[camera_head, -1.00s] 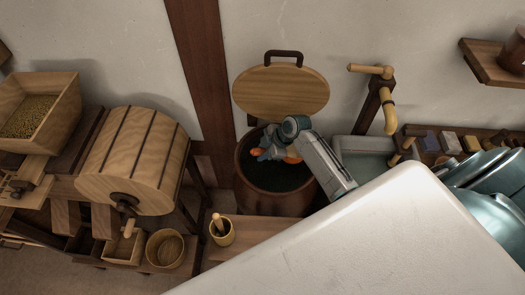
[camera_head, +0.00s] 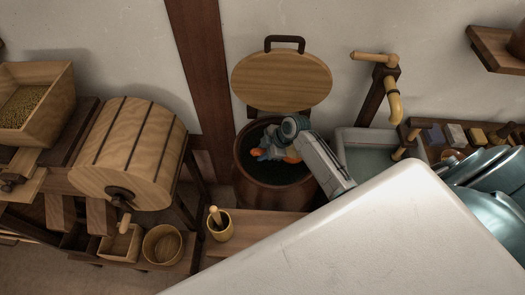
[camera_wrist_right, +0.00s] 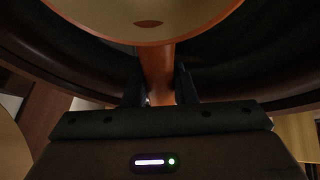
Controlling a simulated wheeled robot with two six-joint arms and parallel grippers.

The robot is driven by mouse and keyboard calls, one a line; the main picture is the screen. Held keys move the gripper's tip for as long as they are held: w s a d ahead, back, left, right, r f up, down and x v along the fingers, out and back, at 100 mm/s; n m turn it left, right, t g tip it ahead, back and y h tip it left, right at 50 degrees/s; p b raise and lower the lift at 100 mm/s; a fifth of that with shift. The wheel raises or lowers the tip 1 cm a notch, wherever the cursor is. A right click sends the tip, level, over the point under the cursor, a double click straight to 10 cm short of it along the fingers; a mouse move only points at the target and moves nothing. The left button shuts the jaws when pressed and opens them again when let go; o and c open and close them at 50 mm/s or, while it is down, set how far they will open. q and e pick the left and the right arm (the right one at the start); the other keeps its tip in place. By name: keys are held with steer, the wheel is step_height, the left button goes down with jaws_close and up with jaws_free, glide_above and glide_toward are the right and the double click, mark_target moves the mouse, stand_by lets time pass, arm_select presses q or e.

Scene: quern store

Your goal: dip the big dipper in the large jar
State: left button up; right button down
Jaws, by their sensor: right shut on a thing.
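The large jar (camera_head: 272,199) is a brown round vessel with a dark inside, standing against the back wall with its wooden lid (camera_head: 282,82) raised behind it. My right gripper (camera_head: 270,152) is over and partly inside the jar's mouth. It is shut on the big dipper (camera_head: 291,156), an orange piece of which shows in the head view. In the right wrist view the dipper's orange handle (camera_wrist_right: 158,72) runs between my fingers (camera_wrist_right: 160,92) up to a wide pale bowl (camera_wrist_right: 145,18). Whether the bowl touches any liquid cannot be told. My left gripper is not in view.
A water basin (camera_head: 349,133) with a bamboo spout (camera_head: 394,108) stands right of the jar. A small pot with a pestle (camera_head: 220,232) is on the low bench (camera_head: 262,224) in front. A wooden drum (camera_head: 133,155) is at left. My white body covers the lower right.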

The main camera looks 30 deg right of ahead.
steer(key=shift+f+b, duration=0.7)
steer(key=shift+f, duration=0.45)
steer(key=shift+f, duration=0.35)
stand_by(0.4)
steer(key=shift+r, duration=0.2)
stand_by(3.2)
steer(key=shift+r+p, duration=1.15)
steer(key=shift+r, duration=0.25)
steer(key=shift+r, duration=0.1)
steer(key=shift+r+g+h+p, duration=0.3)
steer(key=shift+r+h+p, duration=0.5)
steer(key=shift+p, duration=0.85)
steer(key=shift+r, duration=0.2)
